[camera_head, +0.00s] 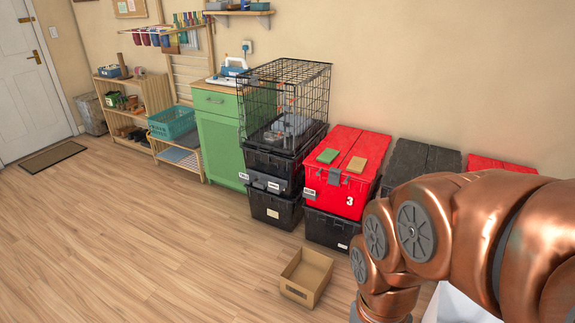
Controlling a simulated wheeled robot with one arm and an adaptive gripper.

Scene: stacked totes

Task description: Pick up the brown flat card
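The brown flat card (357,165) lies on the lid of the red tote (338,196), on the right part near the front edge. A green flat card (328,156) lies to its left on the same lid, apart from it. My copper-coloured arm fills the lower right of the view, to the right of and nearer than the red tote. It bends down out of the bottom of the frame, so my gripper does not show. Nothing covers the brown card.
The red tote stands on a black tote (329,228). To its left, a black wire crate (302,87) stands on stacked black totes (273,208). Dark and red lids (422,160) are at right, partly behind my arm. An open cardboard box (296,291) sits on the floor; floor to the left is clear.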

